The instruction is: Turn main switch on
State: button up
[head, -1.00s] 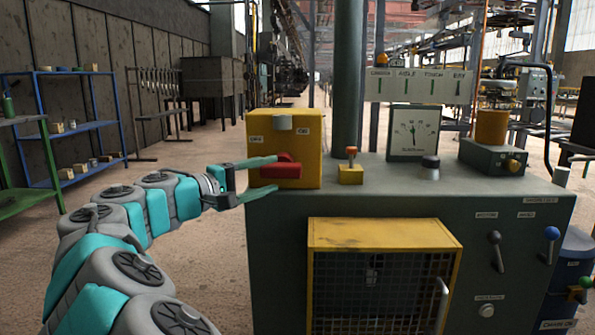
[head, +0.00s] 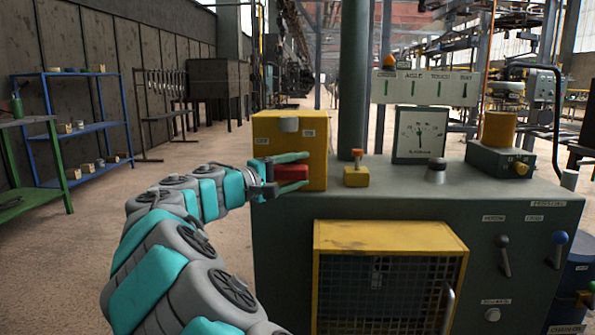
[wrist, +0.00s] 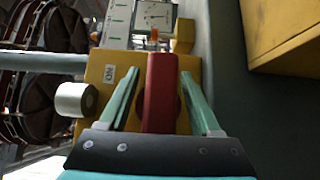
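The main switch is a yellow box (head: 268,126) on the left end of the green cabinet top, with a red handle (head: 292,172) on its front. Two small labels sit above the handle, the left one looking like OFF and the right one ON. My gripper (head: 305,171) is at the box, one finger above and one below the handle. In the wrist view the red handle (wrist: 160,95) stands between the two green fingers, with a narrow gap on each side. The gripper is open around it and does not appear to touch it.
The green cabinet (head: 400,205) carries a small yellow block with an orange-topped lever (head: 356,172), a gauge (head: 418,135) and a dark knob (head: 436,170). A yellow mesh cage (head: 388,235) juts from its front. A grey round knob (wrist: 75,99) is on the switch box.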

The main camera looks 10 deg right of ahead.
grip_shut()
dwell(0.3)
dwell(0.3)
